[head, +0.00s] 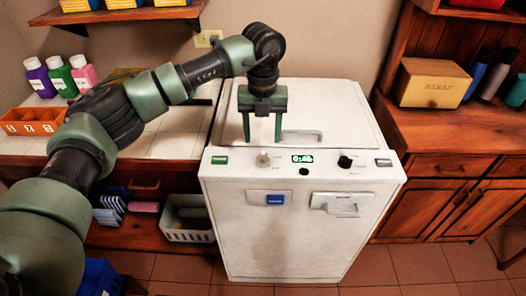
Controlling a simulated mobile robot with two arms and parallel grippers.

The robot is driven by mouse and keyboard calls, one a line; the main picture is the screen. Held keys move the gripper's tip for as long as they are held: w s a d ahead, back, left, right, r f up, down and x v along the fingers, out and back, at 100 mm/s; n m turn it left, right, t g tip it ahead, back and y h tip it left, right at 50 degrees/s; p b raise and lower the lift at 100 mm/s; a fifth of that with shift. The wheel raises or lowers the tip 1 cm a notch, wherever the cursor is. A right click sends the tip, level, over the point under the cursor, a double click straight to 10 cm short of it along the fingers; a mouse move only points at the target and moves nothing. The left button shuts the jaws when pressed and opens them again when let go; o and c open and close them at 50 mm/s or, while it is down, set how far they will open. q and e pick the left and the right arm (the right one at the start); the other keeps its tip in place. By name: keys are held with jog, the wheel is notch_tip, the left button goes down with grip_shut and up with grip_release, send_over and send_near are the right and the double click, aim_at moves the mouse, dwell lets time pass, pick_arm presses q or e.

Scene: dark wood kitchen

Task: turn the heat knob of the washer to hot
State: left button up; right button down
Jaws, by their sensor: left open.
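The white washer (301,235) stands in the middle of the head view, with its control strip along the front top edge. A pale knob (263,160) sits on the left of the strip and a black knob (345,161) on the right. Their labels are too small to read, so I cannot tell which is the heat knob. A lit green display (302,158) lies between them. My left gripper (262,138) is open and empty, its green fingers pointing down over the washer's top, just behind the pale knob and apparently apart from it. My right gripper is out of view.
A handle (301,136) rises from the washer's lid beside my left gripper. Bottles (58,76) and an orange box (31,121) stand on the left counter. A wooden box (430,83) is on the right cabinet. The floor at front right is clear.

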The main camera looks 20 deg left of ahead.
aim_at(263, 155)
pick_arm(q)
notch_tip(263, 155, down, 7)
jog(key=shift+d+p, duration=0.1)
jog(key=shift+p, duration=0.6)
grip_shut()
